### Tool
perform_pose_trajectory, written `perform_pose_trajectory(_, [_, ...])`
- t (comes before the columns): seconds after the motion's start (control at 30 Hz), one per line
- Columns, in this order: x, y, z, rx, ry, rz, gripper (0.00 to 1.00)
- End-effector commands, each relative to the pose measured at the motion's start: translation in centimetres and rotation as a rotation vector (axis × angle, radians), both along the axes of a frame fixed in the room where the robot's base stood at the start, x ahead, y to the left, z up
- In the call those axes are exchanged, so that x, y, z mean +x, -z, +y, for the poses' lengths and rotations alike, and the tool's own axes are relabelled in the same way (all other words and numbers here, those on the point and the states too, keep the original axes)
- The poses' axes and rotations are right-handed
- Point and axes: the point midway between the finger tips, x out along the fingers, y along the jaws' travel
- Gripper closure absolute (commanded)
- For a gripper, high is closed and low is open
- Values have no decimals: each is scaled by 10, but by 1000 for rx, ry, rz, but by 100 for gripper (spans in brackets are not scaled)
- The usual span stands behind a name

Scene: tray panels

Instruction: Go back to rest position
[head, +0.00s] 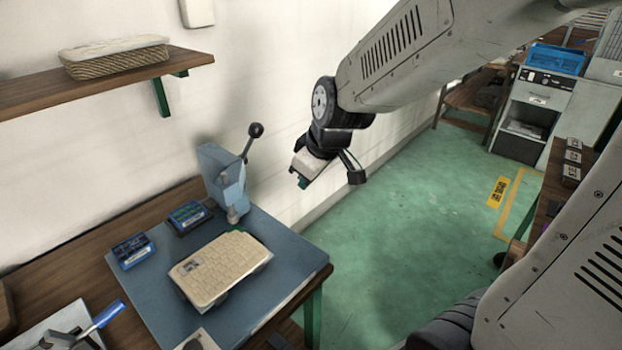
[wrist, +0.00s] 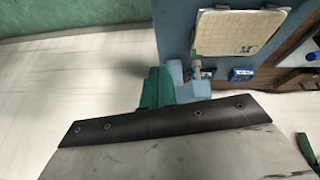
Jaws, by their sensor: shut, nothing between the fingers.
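My gripper (head: 303,182) hangs in the air to the right of the press and above the green floor, clear of the workbench. Its green fingers (wrist: 153,90) show in the wrist view beyond the dark-edged gripper body. They are together with nothing between them. The beige tray panel (head: 218,267) lies on the blue mat (head: 150,292) of the workbench, well below and left of my gripper. The panel also shows at the top of the wrist view (wrist: 240,32).
A blue-grey lever press (head: 224,182) stands at the bench's back edge, left of my gripper. Two small blue boxes (head: 134,251) (head: 188,217) sit beside it. A wall shelf (head: 100,85) holds a basket. The green floor (head: 400,240) is open to the right.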

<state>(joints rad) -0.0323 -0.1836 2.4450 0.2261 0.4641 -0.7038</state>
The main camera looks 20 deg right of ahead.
Motion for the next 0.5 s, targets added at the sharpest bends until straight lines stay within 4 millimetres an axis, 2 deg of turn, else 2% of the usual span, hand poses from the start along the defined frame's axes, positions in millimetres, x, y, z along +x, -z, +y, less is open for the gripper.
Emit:
perform_pose_trajectory(0.17, [-11, -3, -4, 1, 2, -1, 100])
perform_pose_trajectory(0.5, [-11, -3, -4, 1, 0, -1, 100])
